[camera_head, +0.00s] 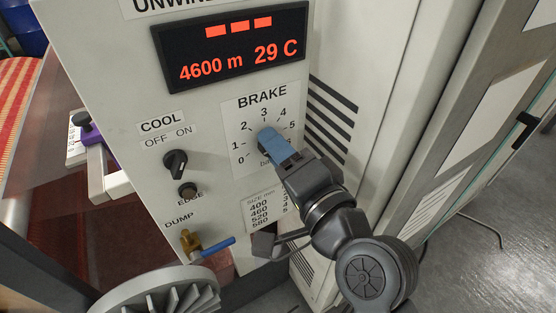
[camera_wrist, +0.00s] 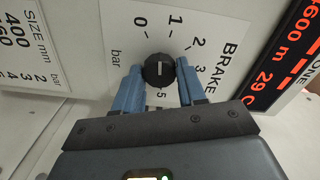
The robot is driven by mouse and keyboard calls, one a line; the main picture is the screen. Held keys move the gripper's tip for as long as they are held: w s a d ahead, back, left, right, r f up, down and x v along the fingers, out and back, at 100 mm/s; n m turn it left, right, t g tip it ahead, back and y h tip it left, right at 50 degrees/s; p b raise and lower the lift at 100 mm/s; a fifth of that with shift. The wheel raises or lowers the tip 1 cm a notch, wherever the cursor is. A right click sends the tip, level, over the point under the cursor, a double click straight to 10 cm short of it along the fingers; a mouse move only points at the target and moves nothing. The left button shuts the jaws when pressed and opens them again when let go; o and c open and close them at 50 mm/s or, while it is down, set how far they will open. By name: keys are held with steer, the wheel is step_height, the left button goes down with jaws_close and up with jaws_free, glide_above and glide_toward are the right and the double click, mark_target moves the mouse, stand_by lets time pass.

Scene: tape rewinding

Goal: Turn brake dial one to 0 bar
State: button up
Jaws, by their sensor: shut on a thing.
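The brake dial (camera_wrist: 158,70) is a round black knob with a short white mark on its face. It shows in the wrist view, where the mark lies along the line running between the gap of 0 and 1 and the 5; I cannot tell which end it indicates. My gripper (camera_wrist: 158,80) has its blue fingers on both sides of the knob, shut on it. In the head view my gripper (camera_head: 270,138) reaches the BRAKE scale plate (camera_head: 240,116) and hides most of the knob. The scale's numbers run from 0 to 5 bar.
The COOL switch (camera_head: 175,163), the EDGE button (camera_head: 188,189) and the DUMP valve (camera_head: 192,240) with its blue handle sit left of and below the brake scale. A display (camera_head: 230,48) reads 4600 m and 29 C above it. A size table (camera_head: 262,207) is below.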

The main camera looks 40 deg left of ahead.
steer(key=shift+f+n+b, duration=0.1)
steer(key=shift+n+b, duration=1.4)
steer(key=shift+n, duration=0.7)
steer(key=o, duration=1)
steer(key=shift+o, duration=0.2)
steer(key=shift+s+d, duration=0.1)
steer(key=v, duration=0.7)
steer(key=shift+d, duration=0.25)
steer(key=shift+s, duration=0.1)
